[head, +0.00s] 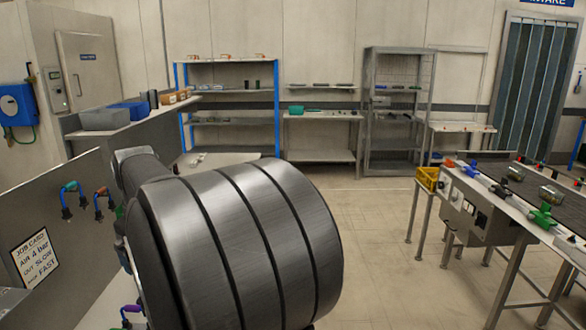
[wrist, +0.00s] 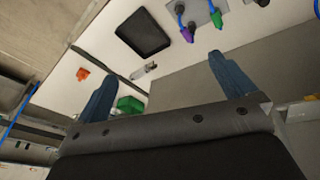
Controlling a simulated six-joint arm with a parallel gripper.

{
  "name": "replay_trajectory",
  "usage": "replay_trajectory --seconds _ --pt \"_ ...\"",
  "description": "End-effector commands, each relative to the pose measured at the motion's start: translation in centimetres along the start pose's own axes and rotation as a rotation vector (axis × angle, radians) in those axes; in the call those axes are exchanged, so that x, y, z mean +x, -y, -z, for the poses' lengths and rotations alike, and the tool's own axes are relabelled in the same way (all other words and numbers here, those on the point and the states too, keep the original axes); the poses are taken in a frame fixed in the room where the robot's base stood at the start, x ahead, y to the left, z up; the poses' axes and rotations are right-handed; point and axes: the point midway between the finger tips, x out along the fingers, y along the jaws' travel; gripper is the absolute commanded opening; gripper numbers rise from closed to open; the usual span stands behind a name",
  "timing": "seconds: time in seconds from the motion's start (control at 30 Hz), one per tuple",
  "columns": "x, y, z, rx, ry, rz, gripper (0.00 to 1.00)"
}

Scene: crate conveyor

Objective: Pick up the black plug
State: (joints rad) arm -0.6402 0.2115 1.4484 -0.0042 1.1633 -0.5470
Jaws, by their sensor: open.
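I cannot make out a black plug for certain in either view. My gripper (wrist: 163,66) shows in the wrist view with its two blue-grey fingers wide apart and nothing between them. Beyond the fingers is a white surface with a flat black rectangular thing (wrist: 143,33) on it. A purple connector (wrist: 187,34) and a green connector (wrist: 215,16) sit by a grey plate near the top. In the head view my gripper is hidden behind my own large dark arm link.
The wrist view also shows an orange piece (wrist: 83,74) and a green box (wrist: 130,104). In the head view, a grey panel (head: 45,215) carries coloured connectors and a sign at left. A bench (head: 560,218) with small parts stands at right. Floor between is clear.

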Motion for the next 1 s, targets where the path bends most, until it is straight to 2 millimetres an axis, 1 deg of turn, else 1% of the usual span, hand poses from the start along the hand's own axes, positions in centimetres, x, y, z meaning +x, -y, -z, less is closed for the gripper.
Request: replay_trajectory --seconds 0.2,0.37,0.4,0.47,0.5,0.73,0.83,0.87,0.93,0.97,1.0 --pt "0.0 0.0 0.0 0.000 0.000 0.000 1.00" --pt "0.0 0.0 0.0 0.000 0.000 0.000 0.69" --pt "0.0 0.0 0.0 0.000 0.000 0.000 0.61" --pt "0.0 0.0 0.0 0.000 0.000 0.000 0.49" --pt "0.0 0.0 0.0 0.000 0.001 0.000 0.45" --pt "0.0 0.0 0.0 0.000 0.001 0.001 0.45" --pt "0.3 0.9 0.4 0.002 0.011 0.013 0.45" --pt "0.5 1.5 0.7 0.004 0.017 0.022 0.45" --pt "1.1 3.6 1.7 0.010 0.040 0.048 0.45" --pt "1.4 4.8 2.2 0.014 0.054 0.061 0.45" --pt "1.8 6.5 2.8 0.021 0.075 0.079 0.45"
